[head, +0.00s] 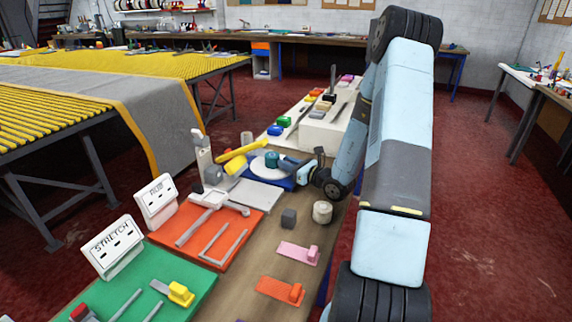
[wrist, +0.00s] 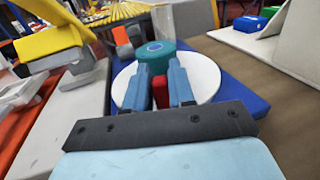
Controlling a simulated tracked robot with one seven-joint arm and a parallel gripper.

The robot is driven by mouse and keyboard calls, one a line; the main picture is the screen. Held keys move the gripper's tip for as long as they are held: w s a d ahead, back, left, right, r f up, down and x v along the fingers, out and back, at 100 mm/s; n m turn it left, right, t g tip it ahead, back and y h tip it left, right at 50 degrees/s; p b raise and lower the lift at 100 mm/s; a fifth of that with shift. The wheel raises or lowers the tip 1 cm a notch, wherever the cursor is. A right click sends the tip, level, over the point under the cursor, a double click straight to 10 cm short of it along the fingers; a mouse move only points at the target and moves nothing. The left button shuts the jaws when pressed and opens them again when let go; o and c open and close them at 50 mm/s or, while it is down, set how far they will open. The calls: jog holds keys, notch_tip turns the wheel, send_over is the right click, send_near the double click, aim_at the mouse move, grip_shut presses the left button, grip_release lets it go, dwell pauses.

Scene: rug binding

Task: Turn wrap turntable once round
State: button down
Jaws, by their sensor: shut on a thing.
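The wrap turntable is a white disc (wrist: 208,77) on a blue base (wrist: 243,98). A teal cylinder (wrist: 156,56) stands on the disc's far side in the wrist view. In the head view the white disc (head: 256,168) and teal cylinder (head: 271,159) show beyond my gripper (head: 290,165). In the wrist view my gripper (wrist: 160,76) reaches over the disc, its two blue fingers shut on a small red handle (wrist: 160,95). The foot of the handle is hidden by my gripper.
A yellow-topped device (wrist: 45,48) stands close on the left in the wrist view. Bare wood shows around the cube.

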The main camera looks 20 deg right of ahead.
jog(key=c, duration=1)
grip_release()
jog(key=shift+c, duration=0.2)
jog(key=v, duration=1.3)
jog(key=shift+s+d, duration=0.15)
jog(key=shift+s, duration=0.2)
jog(key=shift+c, duration=0.2)
